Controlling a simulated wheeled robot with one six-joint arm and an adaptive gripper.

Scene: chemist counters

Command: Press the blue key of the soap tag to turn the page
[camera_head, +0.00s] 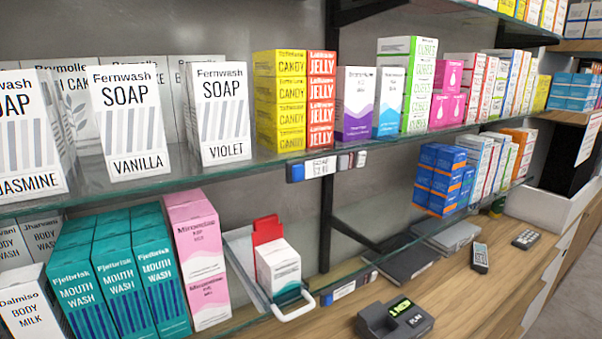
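The soap tag (321,168) is a small electronic price tag on the front edge of the upper glass shelf, right of the middle soap boxes. Its pale display shows small dark text that seems to read SOAP above a price too small to read surely. The tag's left end also has a bluish patch. White Fernwash soap boxes, Vanilla (130,122) and Violet (220,113), stand upright on the shelf left of the tag. My gripper is not in view.
A second tag (350,287) hangs on the lower glass shelf edge. A holder with a white box (279,268) and a looped handle juts out there. A dark device (395,320) with a lit green display stands on the wooden counter (480,300). The space before the soap tag looks clear.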

